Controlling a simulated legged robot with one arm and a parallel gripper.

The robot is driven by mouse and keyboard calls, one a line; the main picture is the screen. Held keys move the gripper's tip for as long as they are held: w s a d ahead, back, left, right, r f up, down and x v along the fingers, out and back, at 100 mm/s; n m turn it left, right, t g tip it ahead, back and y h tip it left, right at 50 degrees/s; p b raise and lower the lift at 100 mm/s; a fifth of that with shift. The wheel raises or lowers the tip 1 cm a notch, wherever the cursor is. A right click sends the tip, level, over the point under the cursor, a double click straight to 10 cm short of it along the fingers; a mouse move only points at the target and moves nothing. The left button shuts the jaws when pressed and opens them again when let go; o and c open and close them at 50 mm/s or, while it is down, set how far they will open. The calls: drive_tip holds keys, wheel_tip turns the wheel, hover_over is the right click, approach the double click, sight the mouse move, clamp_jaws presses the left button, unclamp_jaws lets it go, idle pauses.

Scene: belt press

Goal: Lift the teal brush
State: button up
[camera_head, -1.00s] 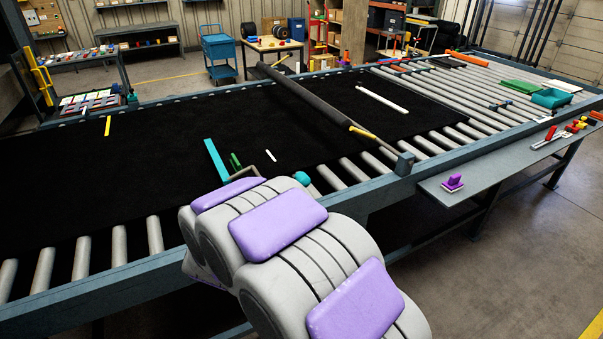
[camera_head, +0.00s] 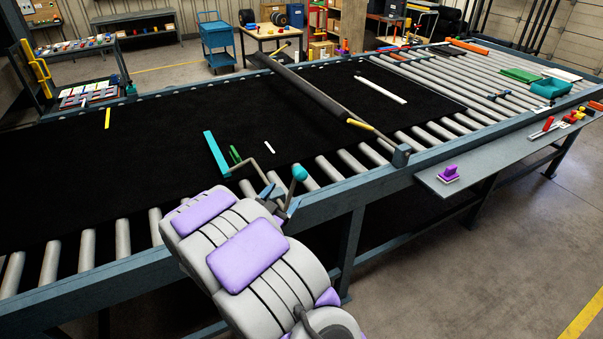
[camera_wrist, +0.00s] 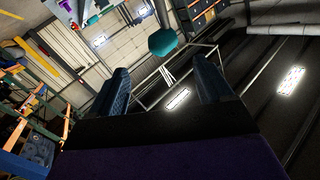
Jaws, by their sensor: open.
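A teal bar (camera_head: 217,154), which looks like the brush head, lies on the black belt, with a thin bent grey rod (camera_head: 257,170) running from beside it toward my gripper. A teal knob (camera_head: 300,173) stands above the roller frame; I cannot tell whether it joins the bar. My gripper (camera_head: 278,196) is open, just left of and below the knob, over the belt's near edge. In the wrist view a teal knob (camera_wrist: 163,42) shows beyond and between the two dark blue fingers of my gripper (camera_wrist: 163,80), apart from both. Nothing is visibly held.
A small green piece (camera_head: 235,154) lies next to the teal bar. The blue side rail (camera_head: 350,190) runs under my gripper. A dark roller (camera_head: 310,92) crosses the belt. A side shelf (camera_head: 480,166) holds a purple item (camera_head: 449,174). Another teal object (camera_head: 552,88) sits far right on the rollers.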

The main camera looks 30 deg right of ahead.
sight(295, 178)
drive_tip(key=x, duration=1.2)
drive_tip(key=shift+w, duration=0.25)
drive_tip(key=shift+a, duration=0.15)
drive_tip(key=shift+a, duration=0.15)
